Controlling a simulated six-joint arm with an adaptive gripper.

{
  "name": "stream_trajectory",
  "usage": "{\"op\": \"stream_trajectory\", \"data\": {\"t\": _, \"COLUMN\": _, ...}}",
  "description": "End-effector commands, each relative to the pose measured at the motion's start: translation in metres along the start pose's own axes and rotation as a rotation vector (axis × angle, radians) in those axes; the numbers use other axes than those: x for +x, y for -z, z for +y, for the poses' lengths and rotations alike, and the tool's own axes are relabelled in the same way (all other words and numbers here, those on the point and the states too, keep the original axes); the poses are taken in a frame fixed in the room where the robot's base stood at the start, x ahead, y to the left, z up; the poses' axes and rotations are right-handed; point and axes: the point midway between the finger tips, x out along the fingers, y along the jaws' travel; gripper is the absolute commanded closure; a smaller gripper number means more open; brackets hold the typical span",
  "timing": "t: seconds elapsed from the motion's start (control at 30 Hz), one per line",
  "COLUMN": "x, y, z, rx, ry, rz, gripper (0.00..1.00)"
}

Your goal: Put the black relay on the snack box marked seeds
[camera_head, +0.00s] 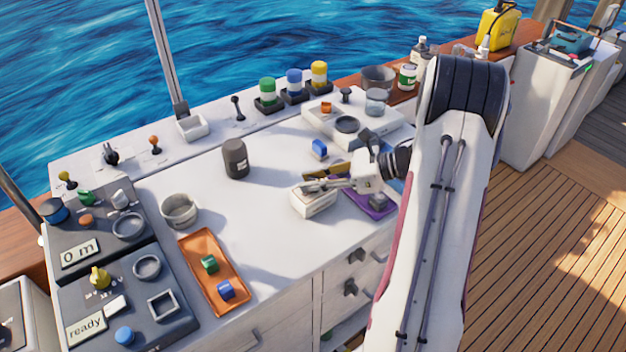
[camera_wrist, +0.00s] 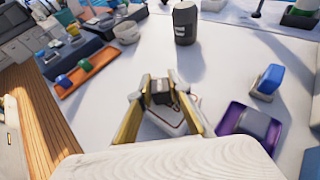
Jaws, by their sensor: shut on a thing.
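My gripper (camera_wrist: 158,88) is shut on the black relay (camera_wrist: 160,97), a small dark block between its two tan fingertips. The white snack box (camera_wrist: 163,122) lies directly beneath the relay, partly covered by the fingers. In the head view my gripper (camera_head: 318,185) is over the white box (camera_head: 314,203), near its top. The relay is too small to make out clearly there. I cannot tell whether the relay touches the box. The writing on the box is not readable.
A purple tray (camera_head: 362,206) with a grey item stands just right of the box. A blue-topped item (camera_head: 319,149) stands behind. A dark jar (camera_head: 235,158) and an orange tray (camera_head: 222,298) are to the left. The white counter between is clear.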

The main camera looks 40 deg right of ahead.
Motion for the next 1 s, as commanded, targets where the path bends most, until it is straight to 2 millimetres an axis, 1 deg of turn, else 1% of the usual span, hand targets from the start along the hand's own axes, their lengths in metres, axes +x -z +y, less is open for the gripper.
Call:
{"op": "stream_trajectory", "data": {"t": 0.3, "x": 0.001, "y": 0.0024, "z": 0.0, "rx": 0.0, "ry": 0.0, "rz": 0.0, "gripper": 1.0}}
{"op": "stream_trajectory", "data": {"t": 0.33, "x": 0.001, "y": 0.0024, "z": 0.0, "rx": 0.0, "ry": 0.0, "rz": 0.0, "gripper": 0.77}}
{"op": "stream_trajectory", "data": {"t": 0.37, "x": 0.0009, "y": 0.0023, "z": 0.0, "rx": 0.0, "ry": 0.0, "rz": 0.0, "gripper": 0.69}}
{"op": "stream_trajectory", "data": {"t": 0.4, "x": 0.0009, "y": 0.0022, "z": 0.0, "rx": 0.0, "ry": 0.0, "rz": 0.0, "gripper": 0.65}}
{"op": "stream_trajectory", "data": {"t": 0.87, "x": -0.0002, "y": -0.0004, "z": 0.0, "rx": -0.001, "ry": 0.0, "rz": 0.0, "gripper": 0.65}}
{"op": "stream_trajectory", "data": {"t": 1.0, "x": -0.0087, "y": -0.0006, "z": -0.0005, "rx": -0.002, "ry": 0.001, "rz": 0.0, "gripper": 0.65}}
